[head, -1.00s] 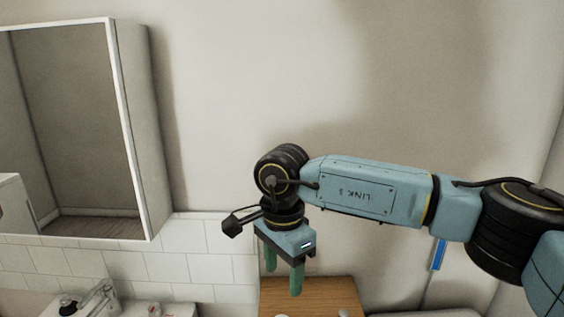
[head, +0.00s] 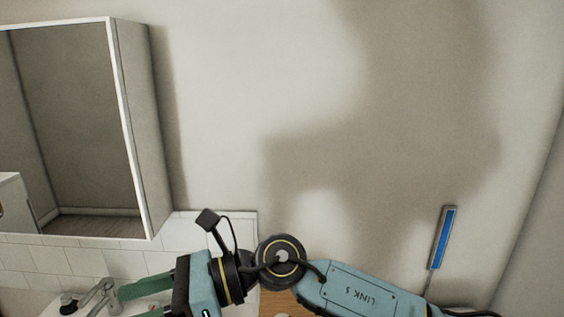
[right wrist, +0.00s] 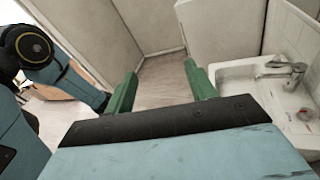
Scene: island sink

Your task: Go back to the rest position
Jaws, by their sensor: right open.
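My right gripper (head: 140,300) is low in the head view, with its green fingers pointing left in front of the sink area. In the right wrist view its two green fingers (right wrist: 160,90) stand apart with nothing between them, so it is open and empty. My right arm comes in from the lower right of the head view. My left gripper is not in the head view. A blue arm link of mine shows at the left of the right wrist view; no gripper can be made out on it.
A white sink (right wrist: 300,105) with a metal faucet (right wrist: 285,68) is right of the fingers in the wrist view; the faucet (head: 100,297) also shows at lower left in the head view. A wooden surface (head: 278,305) is partly hidden behind my arm.

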